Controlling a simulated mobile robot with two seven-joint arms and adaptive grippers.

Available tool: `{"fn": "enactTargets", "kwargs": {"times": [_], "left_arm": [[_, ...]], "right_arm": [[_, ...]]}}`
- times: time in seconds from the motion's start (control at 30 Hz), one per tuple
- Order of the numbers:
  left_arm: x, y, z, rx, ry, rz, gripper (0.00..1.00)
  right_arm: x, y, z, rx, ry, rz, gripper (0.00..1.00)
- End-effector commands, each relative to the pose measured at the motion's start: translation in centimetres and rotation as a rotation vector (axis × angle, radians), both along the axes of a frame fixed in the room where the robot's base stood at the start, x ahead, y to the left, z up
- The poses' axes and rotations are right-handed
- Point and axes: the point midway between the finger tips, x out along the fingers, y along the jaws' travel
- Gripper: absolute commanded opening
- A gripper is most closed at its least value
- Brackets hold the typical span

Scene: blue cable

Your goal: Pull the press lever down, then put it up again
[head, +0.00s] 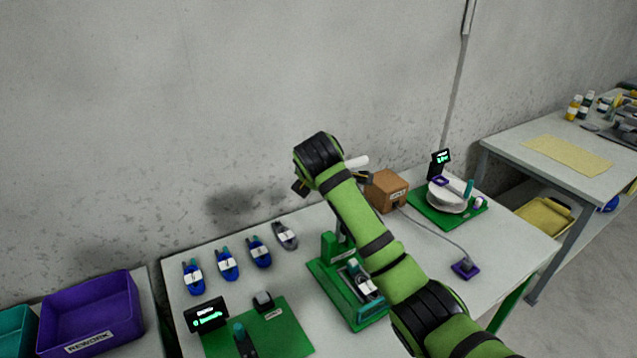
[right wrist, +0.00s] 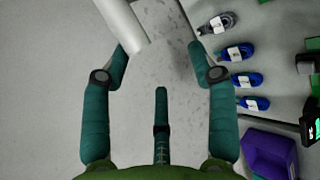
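The green press (head: 325,275) stands on the table, partly hidden behind my right arm. A white cylindrical bar, apparently the press lever's handle (head: 357,161), sticks out beside my right wrist, high above the press. In the right wrist view the white bar (right wrist: 124,22) comes in from the top, and its end lies between the fingers, nearer the left one. My right gripper (right wrist: 160,58) is open, its teal fingers spread wide. No clear contact with the bar shows. The lever's joint is hidden by my arm. My left gripper is not in view.
Several cable coils (head: 227,264) lie left of the press, with a green mat (head: 280,330) and small display (head: 206,315) in front. A brown box (head: 387,191) and a green scale station (head: 440,205) stand right. A purple REWORK bin (head: 90,310) is far left.

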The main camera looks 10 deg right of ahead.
Motion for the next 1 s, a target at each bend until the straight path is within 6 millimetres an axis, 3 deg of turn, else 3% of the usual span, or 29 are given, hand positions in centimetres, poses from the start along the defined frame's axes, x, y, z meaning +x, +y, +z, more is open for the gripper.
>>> {"fn": "enactTargets", "kwargs": {"times": [0.3,0.7,1.0], "left_arm": [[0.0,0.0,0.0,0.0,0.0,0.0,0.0],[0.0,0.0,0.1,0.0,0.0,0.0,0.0],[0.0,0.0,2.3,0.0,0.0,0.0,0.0]], "right_arm": [[-2.9,0.6,0.0,0.0,0.0,0.001,0.56],[-3.1,0.6,0.1,0.0,-0.001,0.0,0.56],[-3.8,1.0,1.9,-0.001,-0.002,0.001,0.56]]}}
